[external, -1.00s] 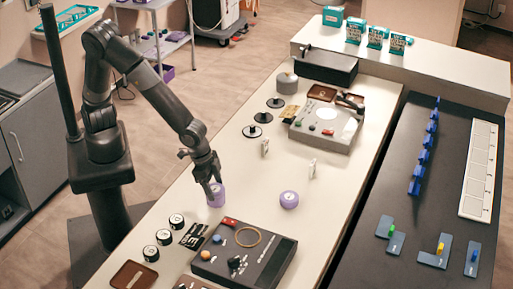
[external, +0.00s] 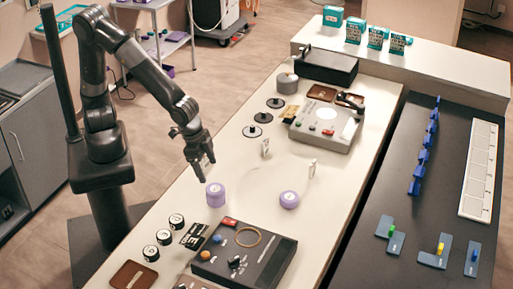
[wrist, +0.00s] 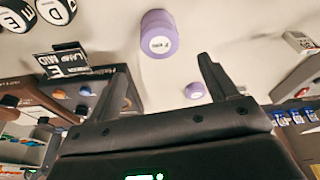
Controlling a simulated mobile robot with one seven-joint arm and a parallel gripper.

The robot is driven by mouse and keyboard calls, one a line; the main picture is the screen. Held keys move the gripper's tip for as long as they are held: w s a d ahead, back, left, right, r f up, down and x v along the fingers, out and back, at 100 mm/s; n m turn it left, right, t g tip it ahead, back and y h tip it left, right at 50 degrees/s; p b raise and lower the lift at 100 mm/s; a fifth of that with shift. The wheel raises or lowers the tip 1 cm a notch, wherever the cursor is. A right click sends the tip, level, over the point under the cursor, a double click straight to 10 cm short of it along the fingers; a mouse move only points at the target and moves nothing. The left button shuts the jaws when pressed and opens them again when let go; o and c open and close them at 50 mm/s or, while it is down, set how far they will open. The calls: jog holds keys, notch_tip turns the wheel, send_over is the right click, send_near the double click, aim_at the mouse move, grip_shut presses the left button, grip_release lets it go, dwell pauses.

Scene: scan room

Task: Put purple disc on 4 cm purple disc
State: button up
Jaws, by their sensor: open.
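A purple stack (external: 215,195) stands upright on the white table in the external view. A faint seam suggests one purple disc resting on another, with edges roughly in line. It also shows at the top of the wrist view (wrist: 158,36), with a small label on its face. A separate, lower purple disc (external: 289,200) sits to its right, also seen in the wrist view (wrist: 195,90). My gripper (external: 206,170) is open and empty, just above and slightly left of the purple stack, clear of it. Its two fingers show in the wrist view (wrist: 163,68). Disc sizes cannot be read.
A dark control box (external: 243,257) with a tan ring stands in front of the discs. Several black lettered knobs (external: 164,237) line the left table edge. The table between the two purple things is clear.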

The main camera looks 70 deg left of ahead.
jog(key=shift+v, duration=2.05)
